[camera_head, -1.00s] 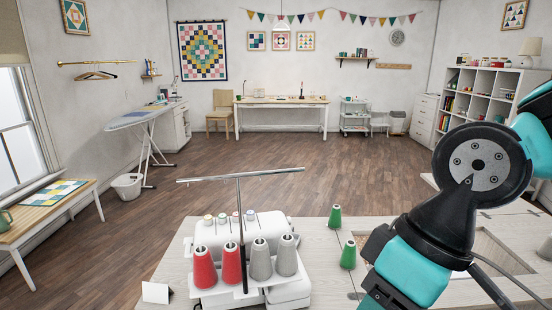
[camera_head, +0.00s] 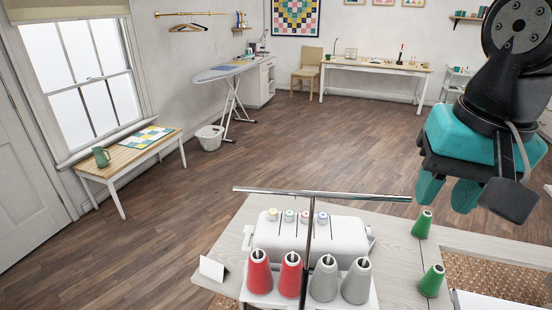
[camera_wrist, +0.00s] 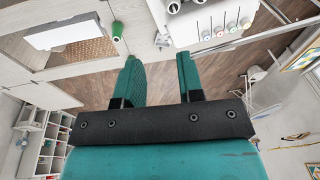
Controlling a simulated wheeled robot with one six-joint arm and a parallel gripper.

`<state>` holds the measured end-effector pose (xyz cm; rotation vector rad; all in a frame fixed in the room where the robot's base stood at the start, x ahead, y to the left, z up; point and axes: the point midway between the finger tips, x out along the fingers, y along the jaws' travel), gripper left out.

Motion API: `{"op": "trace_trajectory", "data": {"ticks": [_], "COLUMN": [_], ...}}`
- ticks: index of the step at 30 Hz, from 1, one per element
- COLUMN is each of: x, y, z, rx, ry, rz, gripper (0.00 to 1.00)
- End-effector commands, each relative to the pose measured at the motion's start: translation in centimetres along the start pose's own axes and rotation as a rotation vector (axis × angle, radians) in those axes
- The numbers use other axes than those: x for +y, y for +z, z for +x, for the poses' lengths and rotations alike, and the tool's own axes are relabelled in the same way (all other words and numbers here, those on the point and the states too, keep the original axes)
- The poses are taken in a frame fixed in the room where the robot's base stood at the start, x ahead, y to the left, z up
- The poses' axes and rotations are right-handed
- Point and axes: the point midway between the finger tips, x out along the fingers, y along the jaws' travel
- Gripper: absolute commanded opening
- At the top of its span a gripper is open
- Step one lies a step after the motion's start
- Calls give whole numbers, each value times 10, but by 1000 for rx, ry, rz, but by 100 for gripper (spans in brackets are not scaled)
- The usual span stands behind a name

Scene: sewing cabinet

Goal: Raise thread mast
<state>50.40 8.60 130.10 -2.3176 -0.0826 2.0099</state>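The thread mast (camera_head: 308,245) is a thin upright dark pole with a silver crossbar (camera_head: 322,195) on top, behind a white overlocker (camera_head: 325,238) in the head view. Two red cones (camera_head: 259,272) and two grey cones (camera_head: 356,282) stand on the rack around its foot. My gripper (camera_head: 447,192) hangs to the right of the crossbar's right end, apart from it. In the wrist view my gripper (camera_wrist: 158,65) has its teal fingers apart with nothing between them. The overlocker (camera_wrist: 215,22) shows at the top there; I cannot make out the mast clearly.
Two green cones (camera_head: 422,223) (camera_head: 432,281) stand on the pale table (camera_head: 395,237) right of the overlocker. A white card (camera_head: 212,269) stands at the left. A bench (camera_head: 135,160) and ironing board (camera_head: 222,72) are far back. The floor between is clear.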

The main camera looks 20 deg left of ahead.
Motion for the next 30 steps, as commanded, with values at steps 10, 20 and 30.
{"op": "trace_trajectory", "data": {"ticks": [10,20,30], "x": [-178,-213,-208], "y": [-8,22,17], "z": [-116,-120,-48], "rx": [121,88,90], "ry": [28,7,9], "rz": [1100,1404,1400], "gripper": [35,35,35]}}
